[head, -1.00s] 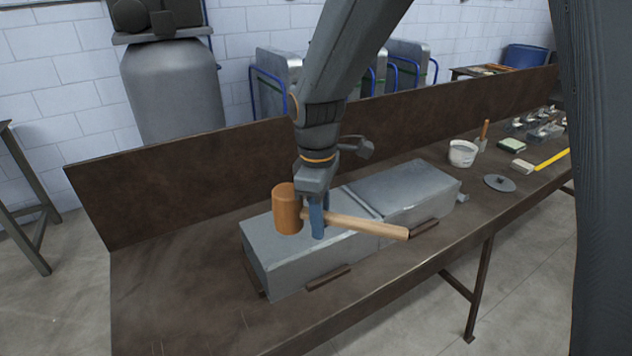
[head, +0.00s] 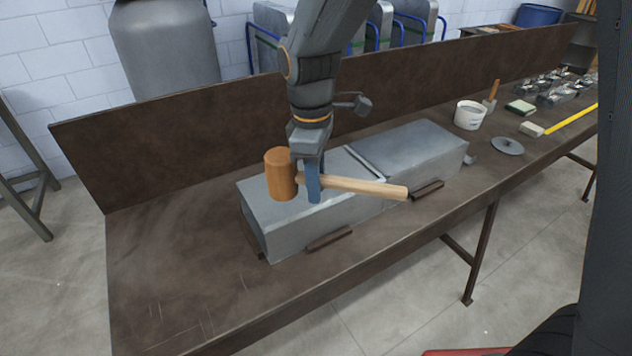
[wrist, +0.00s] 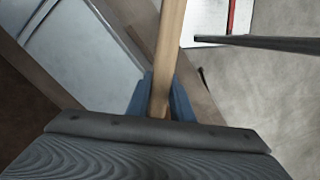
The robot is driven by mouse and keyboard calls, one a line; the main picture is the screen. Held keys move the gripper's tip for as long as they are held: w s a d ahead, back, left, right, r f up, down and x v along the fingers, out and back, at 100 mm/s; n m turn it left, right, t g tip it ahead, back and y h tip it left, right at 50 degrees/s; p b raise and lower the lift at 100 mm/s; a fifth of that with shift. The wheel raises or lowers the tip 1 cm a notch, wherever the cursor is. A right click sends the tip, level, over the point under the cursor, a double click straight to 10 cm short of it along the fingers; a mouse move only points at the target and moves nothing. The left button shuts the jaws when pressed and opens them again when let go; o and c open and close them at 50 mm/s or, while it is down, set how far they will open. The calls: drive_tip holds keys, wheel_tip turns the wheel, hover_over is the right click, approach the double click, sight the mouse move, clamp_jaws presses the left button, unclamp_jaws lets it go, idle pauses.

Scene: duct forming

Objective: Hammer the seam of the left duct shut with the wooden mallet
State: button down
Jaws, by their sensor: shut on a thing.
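The wooden mallet (head: 282,174) is in my gripper (head: 311,193), whose blue fingers are shut on its handle. In the head view the mallet's orange-brown head is to the left of the fingers and its pale handle points right. The handle also shows between the blue fingers in the wrist view (wrist: 168,60). The left duct (head: 262,222) is a grey metal box on the bench, under the mallet in the head view. The mallet and gripper hide part of its top, and I cannot tell whether the mallet touches it. The right duct (head: 415,148) adjoins it.
The brown bench (head: 170,290) has a tall back panel (head: 180,145). Small brown blocks (head: 330,238) sit along the ducts' front edge. A white tub (head: 469,115), a round grey lid (head: 507,146) and a yellow bar (head: 572,120) lie to the right. The bench's left end is clear.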

wheel_tip(320, 180, down, 9)
drive_tip(key=b, duration=0.4)
wheel_tip(320, 180, up, 9)
drive_tip(key=p, duration=0.7)
drive_tip(key=shift+r+p, duration=0.15)
drive_tip(key=shift+p, duration=0.2)
drive_tip(key=w+d, duration=0.6)
drive_tip(key=d, duration=0.4)
drive_tip(key=shift+f, duration=0.2)
drive_tip(key=shift+w, duration=0.1)
